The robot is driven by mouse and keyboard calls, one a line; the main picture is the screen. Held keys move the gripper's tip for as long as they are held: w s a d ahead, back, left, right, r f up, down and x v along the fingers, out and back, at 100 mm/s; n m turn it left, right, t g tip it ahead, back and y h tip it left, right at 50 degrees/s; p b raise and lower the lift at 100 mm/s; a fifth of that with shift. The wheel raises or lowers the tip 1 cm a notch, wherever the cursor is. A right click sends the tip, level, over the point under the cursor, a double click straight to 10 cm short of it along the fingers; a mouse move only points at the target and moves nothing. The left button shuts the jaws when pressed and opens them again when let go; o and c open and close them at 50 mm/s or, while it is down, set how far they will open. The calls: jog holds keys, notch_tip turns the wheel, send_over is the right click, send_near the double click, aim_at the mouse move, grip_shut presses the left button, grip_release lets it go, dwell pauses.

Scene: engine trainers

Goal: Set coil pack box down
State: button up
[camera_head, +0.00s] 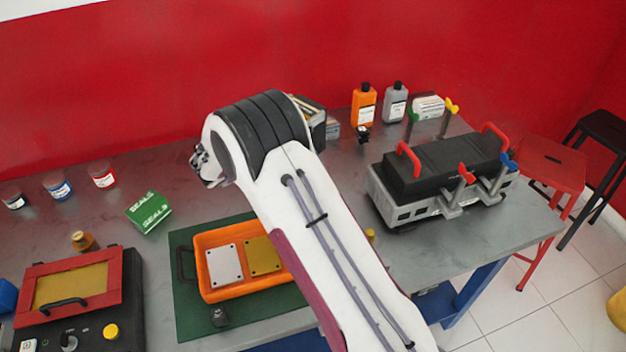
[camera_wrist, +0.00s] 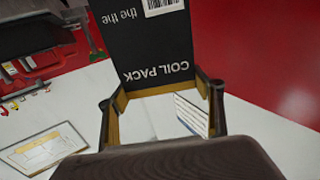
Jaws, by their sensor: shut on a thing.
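The coil pack box (camera_wrist: 150,48) is dark, with white "COIL PACK" lettering and a barcode label, upside down in the wrist view. My gripper (camera_wrist: 160,90) is shut on it, with a finger at each side of its near end. Pale surface shows below the box, but I cannot tell whether the box touches it. In the head view my white arm hides most of the gripper. Dark and tan parts show behind the arm's black joint, too covered to tell box from gripper.
The grey table (camera_head: 150,240) carries an engine trainer (camera_head: 440,165) with red handles at right. An orange bottle (camera_head: 363,105) and a grey bottle (camera_head: 395,102) stand behind. An orange tray (camera_head: 212,285), green SEALS box (camera_head: 149,210) and several jars are at left.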

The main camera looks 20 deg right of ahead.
jog(key=shift+s+d+f+m+g+h, duration=0.2)
jog(key=shift+s+d+m+g, duration=0.15)
jog(key=shift+s+g, duration=0.2)
jog(key=shift+s+d+f+m+g+h, duration=0.25)
jog(key=shift+s+m+g, duration=0.15)
jog(key=shift+s, duration=0.2)
jog(key=shift+f, duration=3.25)
jog(key=shift+f, duration=1.85)
jog(key=o, duration=1.9)
jog(key=shift+f, duration=0.1)
jog(key=shift+o, duration=0.2)
